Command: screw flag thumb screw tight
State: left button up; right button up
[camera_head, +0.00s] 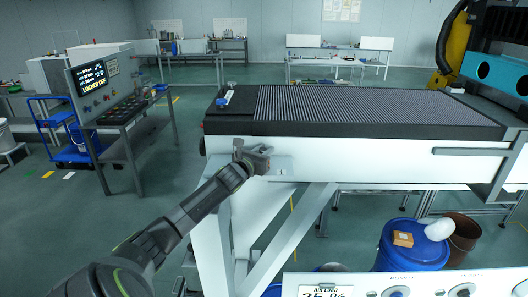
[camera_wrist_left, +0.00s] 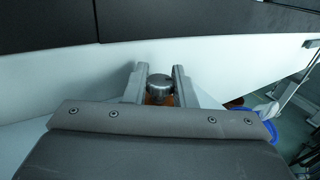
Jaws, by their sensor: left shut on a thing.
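My left gripper (camera_head: 262,157) reaches the white side face of the machine bed, just below its dark top edge. In the left wrist view, the gripper's two grey fingers (camera_wrist_left: 161,84) stand on either side of a round, metallic piece (camera_wrist_left: 158,81) with some orange below it. I take this piece to be the flag thumb screw; its flag shape cannot be made out. The fingers are shut on it, close to the white face. In the head view the screw is hidden by the gripper. My right gripper is not in view.
The machine bed (camera_head: 225,149) has a ribbed dark top (camera_head: 370,108). A small blue-and-white item (camera_head: 224,99) sits on its left end. A control console (camera_head: 95,85) stands to the left. A blue drum (camera_head: 410,250) and a brown bin (camera_head: 463,235) stand below right.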

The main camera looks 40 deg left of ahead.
pick_arm(q)
jog(key=o, duration=0.9)
jog(key=shift+o, duration=0.2)
jog(key=shift+s+f+b, duration=0.1)
jog(key=shift+s+b, duration=0.25)
jog(key=shift+s, duration=0.15)
jog(key=s+d+b, duration=0.3)
jog(key=s+b, duration=0.1)
jog(key=s, duration=1.2)
jog(key=shift+d+b, duration=0.2)
jog(key=shift+b, duration=0.2)
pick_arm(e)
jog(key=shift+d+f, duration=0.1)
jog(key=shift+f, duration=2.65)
